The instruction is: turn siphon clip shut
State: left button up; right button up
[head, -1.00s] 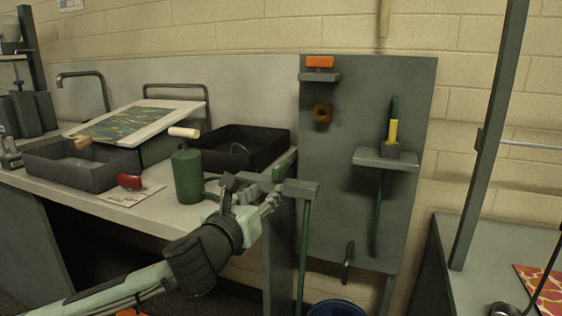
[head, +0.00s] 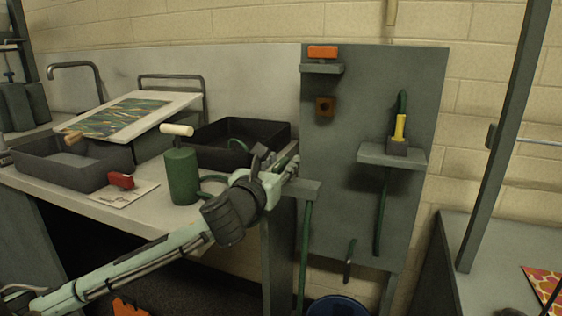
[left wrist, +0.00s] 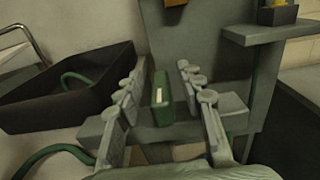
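A green upright block with a pale stripe, which looks like the siphon clip (left wrist: 161,98), stands on a grey bracket (left wrist: 92,128) in the left wrist view. My left gripper (left wrist: 160,72) is open, with one finger on each side of the block. The left finger is close to it and a wider gap shows at the right finger. In the head view my left gripper (head: 281,166) is over the bracket (head: 304,190) at the panel's left edge and hides the clip. A green hose (head: 305,245) hangs below the bracket. My right gripper is not clearly in view.
A black tray (head: 201,160) with a green hose loop lies behind my gripper. A green canister (head: 182,177) stands left of it on the bench. On the grey panel (head: 345,200), a shelf (head: 375,155) holds a yellow-and-green piece (head: 400,128). A blue bucket (head: 336,307) is below.

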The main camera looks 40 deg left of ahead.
pick_arm(q)
grip_shut()
dwell(0.3)
jog(key=shift+n+y, duration=0.3)
jog(key=shift+y, duration=0.1)
jog(key=n+g+y, duration=0.1)
jog(key=n+y, duration=0.1)
jog(key=y, duration=0.1)
jog(key=shift+w+r+n+g+y, duration=0.1)
jog(key=shift+n+g+y, duration=0.3)
jog(key=n+g+y, duration=0.5)
jog(key=g+y, duration=0.1)
jog(key=shift+d, duration=0.1)
jog(key=n+g+y, duration=0.1)
jog(key=n+g, duration=0.1)
jog(key=g, duration=0.2)
jog(key=n+g+y, duration=0.2)
jog(key=n+g, duration=0.1)
jog(key=shift+n+g, duration=0.3)
jog(key=shift+g, duration=0.1)
jog(key=shift+n+g, duration=1.7)
jog(key=shift+g, duration=1.2)
